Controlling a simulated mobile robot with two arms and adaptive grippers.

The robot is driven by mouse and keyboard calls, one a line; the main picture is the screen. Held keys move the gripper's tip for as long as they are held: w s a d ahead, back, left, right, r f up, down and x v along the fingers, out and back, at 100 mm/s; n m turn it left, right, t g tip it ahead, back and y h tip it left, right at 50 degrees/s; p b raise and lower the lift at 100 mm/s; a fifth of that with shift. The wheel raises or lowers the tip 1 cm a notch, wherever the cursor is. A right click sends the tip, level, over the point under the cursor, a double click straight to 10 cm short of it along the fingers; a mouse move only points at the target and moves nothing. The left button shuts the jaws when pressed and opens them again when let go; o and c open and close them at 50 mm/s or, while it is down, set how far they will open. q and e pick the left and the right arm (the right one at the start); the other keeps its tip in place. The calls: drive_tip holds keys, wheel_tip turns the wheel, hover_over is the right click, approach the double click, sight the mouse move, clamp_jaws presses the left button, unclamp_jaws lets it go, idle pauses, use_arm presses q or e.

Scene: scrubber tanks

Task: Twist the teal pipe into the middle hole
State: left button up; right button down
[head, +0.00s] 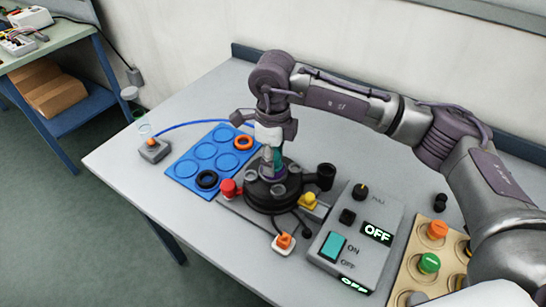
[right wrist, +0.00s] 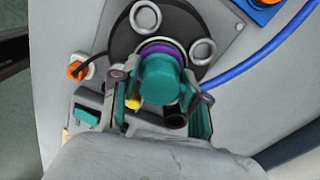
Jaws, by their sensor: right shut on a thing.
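The teal pipe (head: 277,161) stands about upright over the round black base (head: 262,201) in the head view. My right gripper (head: 271,151) is shut on it from above. In the right wrist view the round teal top of the pipe (right wrist: 163,75) sits between the two fingers of the right gripper (right wrist: 160,92). A purple ring (right wrist: 160,47) shows around the pipe's far side. Grey ring-edged holes (right wrist: 203,51) lie beside it on the black base. The pipe's lower end and the middle hole are hidden, so I cannot tell how deep it sits. My left gripper is out of view.
A blue tray (head: 187,176) with an orange ring (head: 243,142) and a black ring (head: 207,180) lies left of the base. A red knob (head: 229,188), a yellow knob (head: 308,200) and a grey control box (head: 345,268) reading OFF stand close. A wooden tray (head: 408,280) is at right.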

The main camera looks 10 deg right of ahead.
drive_tip(key=shift+f, duration=0.15)
unclamp_jaws()
idle(0.6)
idle(0.5)
drive_tip(key=shift+r+p, duration=1.5)
drive_tip(key=shift+r, duration=2.05)
drive_tip(key=shift+f, duration=0.1)
